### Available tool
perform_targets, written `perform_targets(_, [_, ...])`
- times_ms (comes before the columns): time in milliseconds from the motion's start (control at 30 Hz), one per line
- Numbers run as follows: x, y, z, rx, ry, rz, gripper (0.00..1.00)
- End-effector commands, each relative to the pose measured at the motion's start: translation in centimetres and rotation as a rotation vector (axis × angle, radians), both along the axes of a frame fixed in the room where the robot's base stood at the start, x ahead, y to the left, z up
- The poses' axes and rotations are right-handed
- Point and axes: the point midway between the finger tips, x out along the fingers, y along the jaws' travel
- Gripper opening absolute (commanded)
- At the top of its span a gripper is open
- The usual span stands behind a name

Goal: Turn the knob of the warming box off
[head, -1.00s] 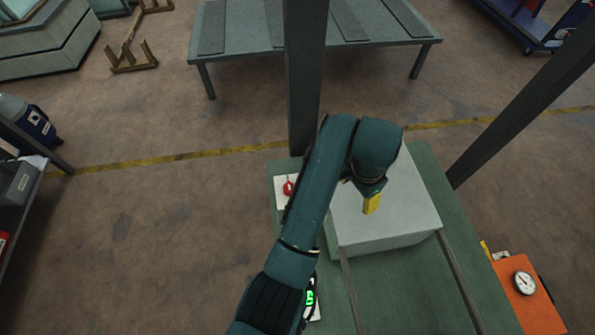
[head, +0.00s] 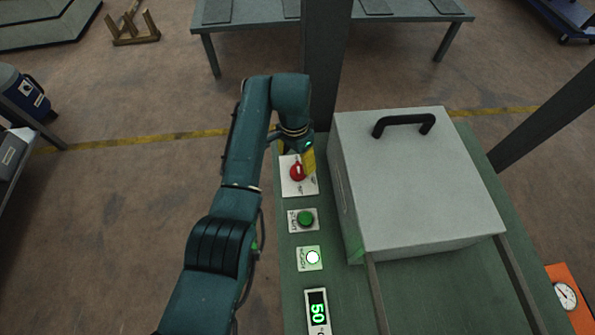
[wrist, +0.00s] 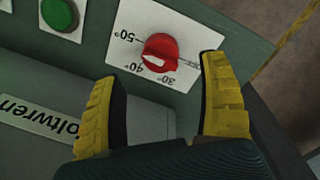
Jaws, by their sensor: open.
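The red knob (head: 297,172) sits on a white plate (head: 290,188) at the far left of the green bench, beside the grey warming box (head: 410,190). In the wrist view the red knob (wrist: 159,52) has a white pointer mark, with 50°, 40° and 30° printed around it. My gripper (wrist: 165,95) is open, its two yellow fingers apart, with the knob just beyond and between the fingertips. In the head view my gripper (head: 308,162) is right by the knob and partly covers its plate. I cannot tell whether a finger touches the knob.
A green button (head: 305,219), a lit white button (head: 312,258) and a display (head: 317,312) reading 50 line the bench's left side. The box has a black handle (head: 404,124). A dark post (head: 325,70) stands behind the knob.

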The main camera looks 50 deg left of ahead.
Motion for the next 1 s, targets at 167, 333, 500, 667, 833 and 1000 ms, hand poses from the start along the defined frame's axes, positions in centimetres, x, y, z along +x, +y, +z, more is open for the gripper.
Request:
perform_targets(167, [-0.1,-0.3,-4.3,-0.002,0.003,0.000,0.76])
perform_targets(333, [0.0,-0.3,-6.0,0.000,0.000,-0.001,0.76])
perform_targets(500, [0.0,-0.3,-6.3,0.001,-0.001,-0.001,0.76])
perform_targets(667, [0.0,-0.3,-6.2,0.000,0.000,-0.001,0.70])
perform_targets(833, [0.0,-0.3,-6.2,0.000,0.000,-0.001,0.38])
perform_targets(1000, [0.0,-0.3,-6.3,0.000,0.000,-0.001,0.11])
